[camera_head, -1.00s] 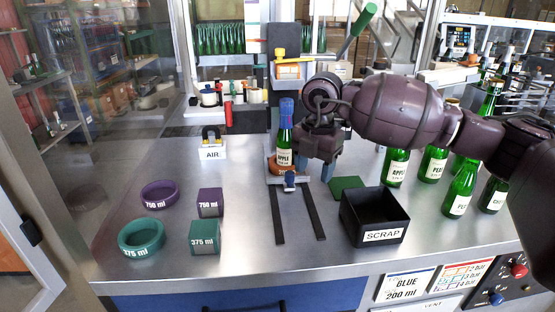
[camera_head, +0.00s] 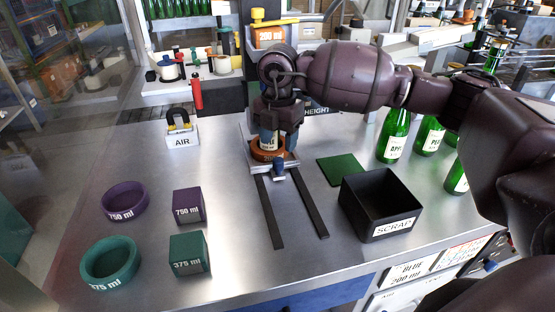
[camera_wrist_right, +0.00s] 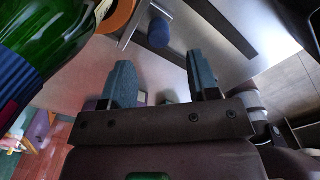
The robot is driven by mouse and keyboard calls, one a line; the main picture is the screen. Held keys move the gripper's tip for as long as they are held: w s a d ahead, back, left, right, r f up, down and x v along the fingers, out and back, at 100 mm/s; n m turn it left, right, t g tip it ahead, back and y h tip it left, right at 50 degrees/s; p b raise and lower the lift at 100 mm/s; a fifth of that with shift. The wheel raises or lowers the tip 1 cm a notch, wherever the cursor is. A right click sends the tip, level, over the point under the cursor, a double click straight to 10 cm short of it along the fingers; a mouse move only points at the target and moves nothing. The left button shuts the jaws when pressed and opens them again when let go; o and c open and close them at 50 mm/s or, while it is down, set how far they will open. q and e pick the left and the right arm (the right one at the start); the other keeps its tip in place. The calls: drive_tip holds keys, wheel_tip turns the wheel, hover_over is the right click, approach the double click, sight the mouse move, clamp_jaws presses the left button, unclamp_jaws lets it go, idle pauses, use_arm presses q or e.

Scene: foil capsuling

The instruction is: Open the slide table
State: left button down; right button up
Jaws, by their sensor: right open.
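The slide table (camera_head: 287,165) is a small metal plate at the back end of two dark rails (camera_head: 301,207). It carries an orange ring holder (camera_head: 262,155) with a green bottle standing in it. The bottle (camera_wrist_right: 40,38) shows at the left of the right wrist view and is mostly hidden behind my gripper in the head view. A blue knob (camera_head: 279,175) sticks out at the plate's front; it also shows in the wrist view (camera_wrist_right: 160,33). My right gripper (camera_wrist_right: 163,78) is open and empty, its fingers pointing toward the knob, apart from it. My left gripper is out of view.
A black SCRAP bin (camera_head: 363,217) and a green pad (camera_head: 342,170) lie right of the rails. Purple and teal rings and blocks (camera_head: 188,206) lie to the left. Several green bottles (camera_head: 393,135) stand at the right. The bench over the rails is clear.

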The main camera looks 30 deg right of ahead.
sight(278, 160)
wheel_tip(278, 160, down, 7)
drive_tip(key=shift+r, duration=0.2)
idle(0.3)
clamp_jaws()
